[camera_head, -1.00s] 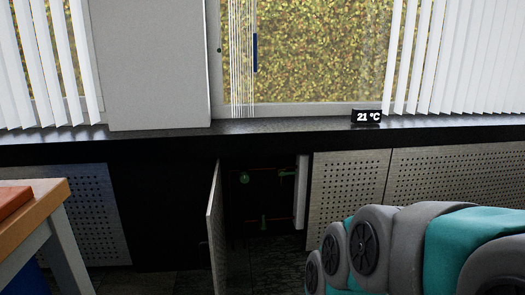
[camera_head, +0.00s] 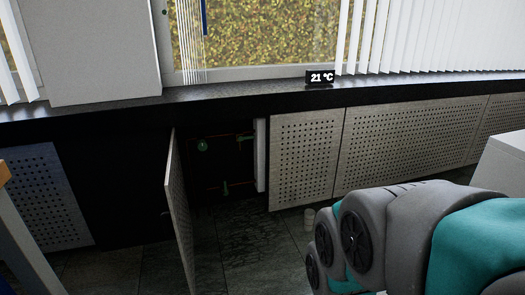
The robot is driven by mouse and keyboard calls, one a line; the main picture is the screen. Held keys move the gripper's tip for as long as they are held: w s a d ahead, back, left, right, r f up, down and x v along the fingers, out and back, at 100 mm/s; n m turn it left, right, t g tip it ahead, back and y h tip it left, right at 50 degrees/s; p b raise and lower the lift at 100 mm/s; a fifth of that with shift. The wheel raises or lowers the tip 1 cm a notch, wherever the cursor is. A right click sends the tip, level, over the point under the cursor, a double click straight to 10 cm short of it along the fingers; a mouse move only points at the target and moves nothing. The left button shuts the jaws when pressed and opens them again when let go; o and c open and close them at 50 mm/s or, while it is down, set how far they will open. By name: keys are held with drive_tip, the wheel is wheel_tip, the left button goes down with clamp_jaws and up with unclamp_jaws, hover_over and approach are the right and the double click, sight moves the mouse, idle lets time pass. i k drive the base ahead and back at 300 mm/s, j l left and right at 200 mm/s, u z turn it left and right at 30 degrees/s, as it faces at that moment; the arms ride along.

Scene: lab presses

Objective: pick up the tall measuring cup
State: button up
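I cannot make out a tall measuring cup for certain. My grey and teal arm reaches in from the lower right. Its links show, but my gripper's fingers are not in view.
An open perforated door (camera_head: 179,210) sticks out from a dark recess with pipes under the black windowsill (camera_head: 240,98). A temperature display (camera_head: 320,77) stands on the sill. A white surface (camera_head: 505,165) is at right, a table leg (camera_head: 30,240) at left. Floor (camera_head: 235,255) between is clear.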

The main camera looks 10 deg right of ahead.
sight(310, 218)
drive_tip(key=z, duration=0.5)
drive_tip(key=i+j+z, duration=0.2)
drive_tip(key=i+j, duration=0.2)
drive_tip(key=i+j+z, duration=0.25)
drive_tip(key=j, duration=0.35)
drive_tip(key=i, duration=0.1)
